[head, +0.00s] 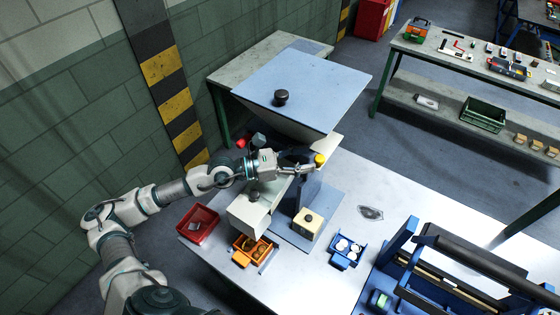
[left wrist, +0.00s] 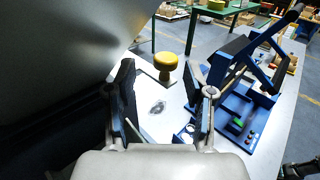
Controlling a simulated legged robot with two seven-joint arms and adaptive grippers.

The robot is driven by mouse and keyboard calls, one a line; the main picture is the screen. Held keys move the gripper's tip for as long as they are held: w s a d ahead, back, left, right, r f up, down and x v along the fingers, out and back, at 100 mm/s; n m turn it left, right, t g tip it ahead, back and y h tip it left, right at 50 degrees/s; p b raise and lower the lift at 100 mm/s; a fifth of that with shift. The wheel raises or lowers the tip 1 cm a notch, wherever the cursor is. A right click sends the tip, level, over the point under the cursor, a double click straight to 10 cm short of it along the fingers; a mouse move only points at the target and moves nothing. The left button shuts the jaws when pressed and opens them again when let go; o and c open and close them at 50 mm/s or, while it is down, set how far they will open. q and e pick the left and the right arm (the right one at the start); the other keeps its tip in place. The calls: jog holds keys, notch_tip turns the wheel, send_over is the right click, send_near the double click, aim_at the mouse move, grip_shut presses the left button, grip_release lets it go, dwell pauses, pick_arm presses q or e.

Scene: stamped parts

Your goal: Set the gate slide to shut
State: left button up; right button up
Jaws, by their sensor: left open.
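The gate slide shows as a yellow knob (head: 320,160) on a thin rod, under the right side of the blue-topped hopper (head: 318,88). In the left wrist view the yellow knob (left wrist: 166,60) stands upright just past my fingertips, roughly in line with the gap. My left gripper (head: 301,164) reaches in from the left below the hopper and points at the knob. Its two dark fingers (left wrist: 160,82) are apart with nothing held between them. The rest of the slide is hidden under the hopper and behind my gripper. My right gripper does not show.
The hopper's grey wall (left wrist: 75,50) is close on the left of the wrist view. On the table (head: 310,268) are a red bin (head: 199,223), an orange bin (head: 240,259), a cream block (head: 308,223), a blue tray (head: 346,251) and a blue frame (head: 400,245).

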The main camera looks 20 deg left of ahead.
pick_arm(q)
jog(key=v, duration=0.6)
jog(key=shift+f, duration=0.2)
jog(key=shift+v, duration=0.85)
jog(key=shift+r, duration=0.15)
